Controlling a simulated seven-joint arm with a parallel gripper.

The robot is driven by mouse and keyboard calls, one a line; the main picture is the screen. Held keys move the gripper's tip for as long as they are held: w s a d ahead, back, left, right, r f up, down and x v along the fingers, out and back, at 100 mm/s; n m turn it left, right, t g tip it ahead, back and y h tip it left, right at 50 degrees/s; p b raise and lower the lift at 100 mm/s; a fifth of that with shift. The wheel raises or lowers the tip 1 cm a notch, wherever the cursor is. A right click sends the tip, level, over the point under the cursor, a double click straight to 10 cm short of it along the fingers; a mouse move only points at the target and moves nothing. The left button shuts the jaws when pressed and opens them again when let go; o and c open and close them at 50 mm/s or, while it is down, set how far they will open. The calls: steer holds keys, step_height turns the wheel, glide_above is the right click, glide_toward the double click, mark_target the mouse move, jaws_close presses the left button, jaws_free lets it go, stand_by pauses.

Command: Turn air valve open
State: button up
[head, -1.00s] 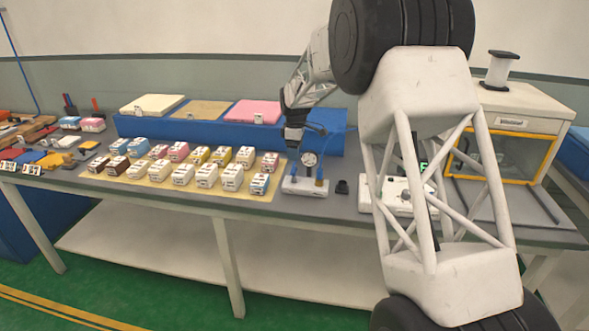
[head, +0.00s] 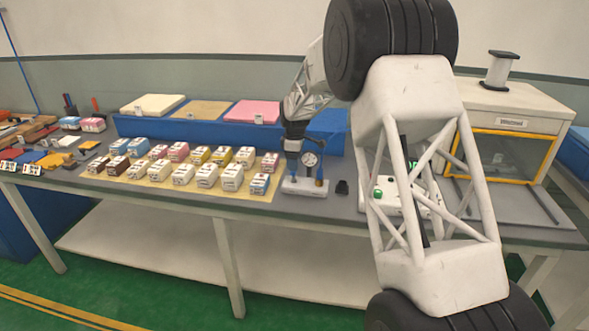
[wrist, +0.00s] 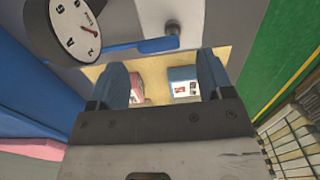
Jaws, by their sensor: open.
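The air valve unit stands on the bench in the head view, with a round white-faced gauge (head: 310,160) above a pale base (head: 305,188). In the wrist view the gauge (wrist: 72,25) is at the top left, and a blue lever (wrist: 150,46) runs rightward from beside it. My gripper (head: 292,150) is low over the left side of the unit. In the wrist view its two blue fingers (wrist: 163,80) are apart with nothing held between them. The lever lies just beyond the fingertips; I cannot tell whether they touch it.
Several small boxes (head: 206,175) stand on a yellow mat to the left. A blue platform (head: 215,133) with flat pads is behind. A small black part (head: 342,187) is right of the unit. A yellow-framed cabinet (head: 510,122) stands at the right.

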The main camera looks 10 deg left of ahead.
steer(key=shift+f, duration=1.8)
steer(key=c, duration=0.9)
